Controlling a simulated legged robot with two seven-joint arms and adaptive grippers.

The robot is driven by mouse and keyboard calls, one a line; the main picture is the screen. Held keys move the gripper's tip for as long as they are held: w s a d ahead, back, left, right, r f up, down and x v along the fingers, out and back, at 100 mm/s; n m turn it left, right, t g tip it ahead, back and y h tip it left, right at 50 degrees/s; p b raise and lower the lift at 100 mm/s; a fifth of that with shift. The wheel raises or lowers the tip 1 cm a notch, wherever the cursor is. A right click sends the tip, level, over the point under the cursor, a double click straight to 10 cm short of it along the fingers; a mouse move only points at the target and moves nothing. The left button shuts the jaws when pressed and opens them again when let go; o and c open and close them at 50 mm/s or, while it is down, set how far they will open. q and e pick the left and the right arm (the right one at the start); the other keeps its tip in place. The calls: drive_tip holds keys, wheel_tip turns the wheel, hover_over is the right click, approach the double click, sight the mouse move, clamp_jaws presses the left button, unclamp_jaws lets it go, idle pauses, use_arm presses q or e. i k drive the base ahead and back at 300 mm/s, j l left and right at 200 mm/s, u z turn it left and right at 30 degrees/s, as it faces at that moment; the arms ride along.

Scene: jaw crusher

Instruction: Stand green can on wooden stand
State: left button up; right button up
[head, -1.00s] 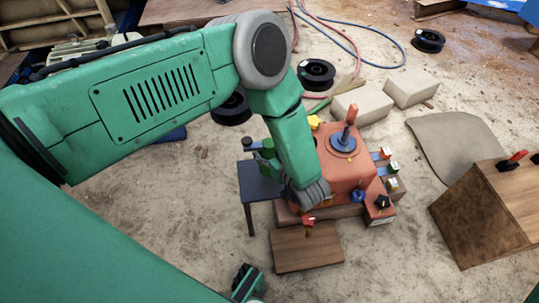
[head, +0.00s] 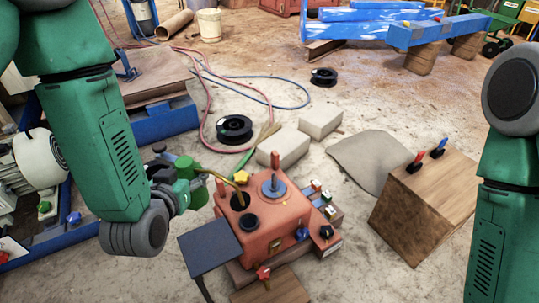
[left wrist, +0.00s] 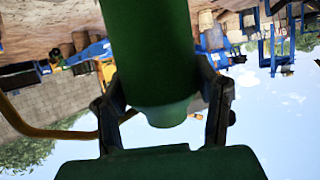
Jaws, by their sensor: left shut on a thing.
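My left gripper (head: 180,187) is shut on the green can (head: 190,170) and holds it in the air, left of the orange-red machine. A curved brassy spout reaches from the can over the top of the machine. In the left wrist view the green can (left wrist: 155,60) fills the middle between the two fingers. A low wooden block (head: 282,289) lies in front of the machine, cut off by the bottom edge. A larger wooden block (head: 425,205) with a red and a blue handle stands at the right. I cannot tell which is the stand. My right gripper is out of view.
The orange-red machine (head: 283,228) has knobs, a lever and round openings on top. A dark small table (head: 210,248) stands at its left front. Pale blocks (head: 283,146), a black spool (head: 234,129) and hoses lie behind. Sandy floor is clear at the right front.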

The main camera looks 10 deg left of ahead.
sight(457, 194)
drive_tip(key=k+l+z, duration=0.15)
drive_tip(key=k+z, duration=0.3)
drive_tip(key=k, duration=0.15)
drive_tip(key=i+l+z, duration=0.15)
drive_tip(key=z, duration=0.25)
drive_tip(key=i+l+z, duration=0.15)
drive_tip(key=z, duration=0.25)
drive_tip(key=i+z, duration=0.2)
drive_tip(key=z, duration=0.15)
drive_tip(key=i+l, duration=0.1)
drive_tip(key=i, duration=0.45)
drive_tip(key=i+l, duration=0.1)
drive_tip(key=i, duration=0.45)
